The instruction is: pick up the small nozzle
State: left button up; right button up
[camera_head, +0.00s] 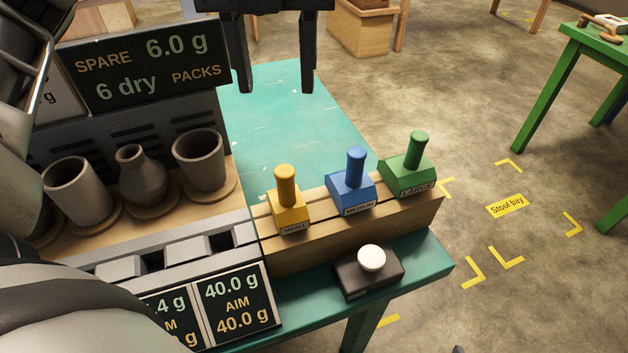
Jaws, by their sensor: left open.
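The small nozzle is yellow, with an upright cylindrical stem on a wedge-shaped base marked SMALL (287,208). It sits at the left end of a wooden rack (345,235). A blue medium nozzle (354,184) and a green large nozzle (408,167) stand to its right in the same rack. My left gripper (275,90) shows at the top, its two dark fingers pointing down and spread apart with nothing between them. It is above and apart from the yellow nozzle in the picture. My right gripper is not in view.
A black box with a white knob (372,259) stands in front of the rack. Several grey pots, including a narrow-necked one (143,182), stand at left under a SPARE display (130,72). The teal surface (300,130) behind the rack looks clear.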

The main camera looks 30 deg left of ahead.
pick_arm(q)
jog(key=b, duration=0.2)
send_over(285, 169)
jog(key=f, duration=0.5)
jog(key=shift+a+f, duration=0.25)
jog(key=shift+a, duration=0.15)
notch_tip(285, 169, down, 4)
jog(key=shift+w, duration=0.1)
jog(key=shift+d+f, duration=0.2)
jog(key=shift+f, duration=1.35)
jog(key=shift+d+f, duration=0.15)
jog(key=shift+f, duration=1.35)
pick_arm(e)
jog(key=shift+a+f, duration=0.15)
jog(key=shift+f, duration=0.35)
pick_arm(q)
grip_shut()
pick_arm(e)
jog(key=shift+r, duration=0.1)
